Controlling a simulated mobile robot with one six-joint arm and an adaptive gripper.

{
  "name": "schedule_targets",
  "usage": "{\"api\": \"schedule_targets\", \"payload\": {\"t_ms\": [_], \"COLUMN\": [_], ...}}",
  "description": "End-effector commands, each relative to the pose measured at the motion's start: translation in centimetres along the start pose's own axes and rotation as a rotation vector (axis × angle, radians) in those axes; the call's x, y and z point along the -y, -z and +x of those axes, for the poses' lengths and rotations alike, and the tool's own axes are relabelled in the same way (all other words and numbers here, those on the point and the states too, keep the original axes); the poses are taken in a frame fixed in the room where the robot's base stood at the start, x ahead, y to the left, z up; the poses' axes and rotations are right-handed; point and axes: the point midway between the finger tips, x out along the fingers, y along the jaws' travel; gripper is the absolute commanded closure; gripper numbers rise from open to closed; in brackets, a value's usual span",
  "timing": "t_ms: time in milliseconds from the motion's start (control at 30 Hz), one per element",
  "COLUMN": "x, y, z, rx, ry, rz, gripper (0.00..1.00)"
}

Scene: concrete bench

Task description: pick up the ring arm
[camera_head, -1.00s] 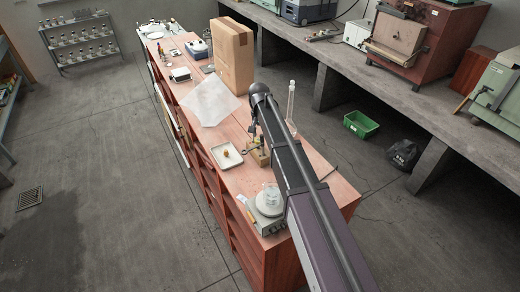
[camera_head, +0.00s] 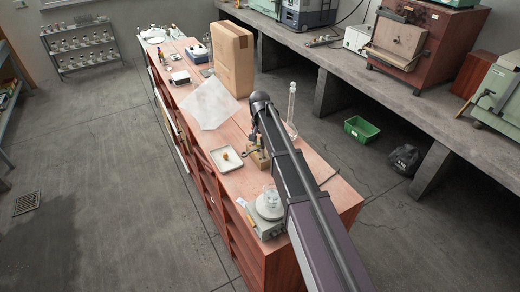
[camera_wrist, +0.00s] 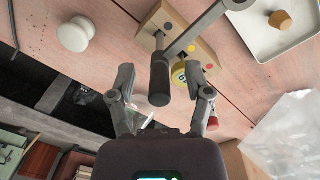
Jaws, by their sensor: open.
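The ring arm (camera_wrist: 192,33) is a grey metal bar with a ring at its upper end, partly cut off by the top edge of the wrist view. A dark cylindrical grip is at its lower end. It lies over a wooden block (camera_wrist: 203,55) with coloured dots. My gripper (camera_wrist: 159,70) is open, with one finger on each side of the dark grip in the picture. I cannot tell whether either finger touches it. In the head view the ring arm (camera_head: 247,149) shows small beside the block, and my arm hides most of my gripper.
A white tray (camera_head: 216,160) with a tan stopper is beside the block. A scale (camera_head: 266,222) bears a beaker. A glass cylinder (camera_head: 291,108), a translucent sheet (camera_head: 207,104) and a cardboard box (camera_head: 232,60) stand or lie around. A white knob (camera_wrist: 76,34) is at left.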

Motion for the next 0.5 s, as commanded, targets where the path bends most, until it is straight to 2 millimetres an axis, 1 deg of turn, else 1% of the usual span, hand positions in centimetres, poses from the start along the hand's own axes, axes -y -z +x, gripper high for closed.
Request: {"api": "schedule_targets", "payload": {"t_ms": [67,100,167,200,267,300,333,500], "x": [-0.01,-0.01,-0.01,-0.02,-0.02,-0.02,-0.02,-0.02], "y": [0.01,0.01,0.01,0.01,0.01,0.01,0.01,0.00], "z": [0.00,0.00,0.00,0.00,0.00,0.00,0.01,0.01], "rx": [0.000,0.000,0.000,0.000,0.000,0.000,0.000,0.000], "ry": [0.000,0.000,0.000,0.000,0.000,0.000,0.000,0.000], "rz": [0.000,0.000,0.000,0.000,0.000,0.000,0.000,0.000], "gripper": [0.35,0.38,0.56,0.68,0.86,0.98,1.00,1.00]}}
